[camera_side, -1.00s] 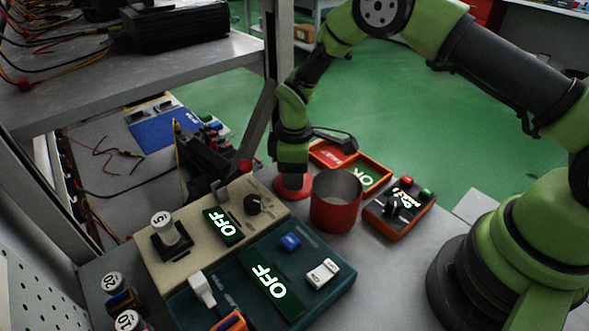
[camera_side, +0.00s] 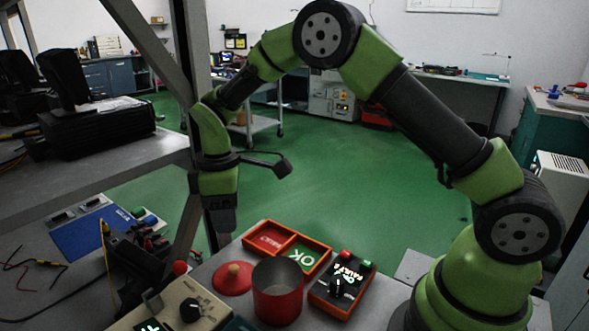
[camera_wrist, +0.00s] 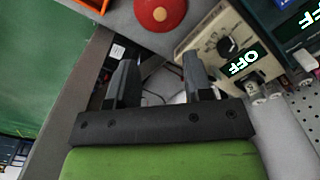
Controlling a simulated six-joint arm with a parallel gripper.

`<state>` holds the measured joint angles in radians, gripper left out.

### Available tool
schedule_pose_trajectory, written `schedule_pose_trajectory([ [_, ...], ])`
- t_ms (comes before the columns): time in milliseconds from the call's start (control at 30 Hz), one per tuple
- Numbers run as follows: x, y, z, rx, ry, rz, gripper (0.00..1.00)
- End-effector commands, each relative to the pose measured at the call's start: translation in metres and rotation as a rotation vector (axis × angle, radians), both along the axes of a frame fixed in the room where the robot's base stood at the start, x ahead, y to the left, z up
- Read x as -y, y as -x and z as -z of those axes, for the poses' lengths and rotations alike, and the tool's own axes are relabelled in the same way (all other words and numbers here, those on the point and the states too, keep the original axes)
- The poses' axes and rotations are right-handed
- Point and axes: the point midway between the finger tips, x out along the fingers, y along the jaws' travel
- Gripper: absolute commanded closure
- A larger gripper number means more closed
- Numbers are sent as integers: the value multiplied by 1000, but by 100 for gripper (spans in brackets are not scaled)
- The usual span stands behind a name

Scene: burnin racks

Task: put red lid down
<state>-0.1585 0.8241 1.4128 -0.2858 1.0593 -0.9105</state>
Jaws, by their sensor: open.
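The red lid (camera_side: 233,279), a disc with a small tan knob, lies flat on the grey bench, left of the red can (camera_side: 278,292). The can stands upright with its top open. The lid also shows at the top of the wrist view (camera_wrist: 158,13). My gripper (camera_side: 222,238) is above and apart from the lid, pointing down. In the wrist view its two fingers (camera_wrist: 158,72) are spread with nothing between them.
A red and green sorting tray (camera_side: 288,247) lies behind the can. An orange tester box (camera_side: 342,287) stands right of it. A beige OFF unit (camera_wrist: 222,45) is near the lid. A rack post (camera_side: 190,120) rises close beside my gripper.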

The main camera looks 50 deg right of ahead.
Motion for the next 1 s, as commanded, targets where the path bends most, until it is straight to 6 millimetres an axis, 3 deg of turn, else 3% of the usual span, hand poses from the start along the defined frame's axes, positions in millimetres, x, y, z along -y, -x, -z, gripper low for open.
schedule_pose_trajectory([
  [133,2,4,-19,29,-13,49,54],
  [267,8,21,-65,100,-53,184,54],
  [400,17,58,-119,191,-123,386,54],
  [600,27,124,-169,312,-248,667,54],
  [800,32,189,-184,406,-391,918,54],
  [1000,32,225,-179,452,-492,1064,54],
])
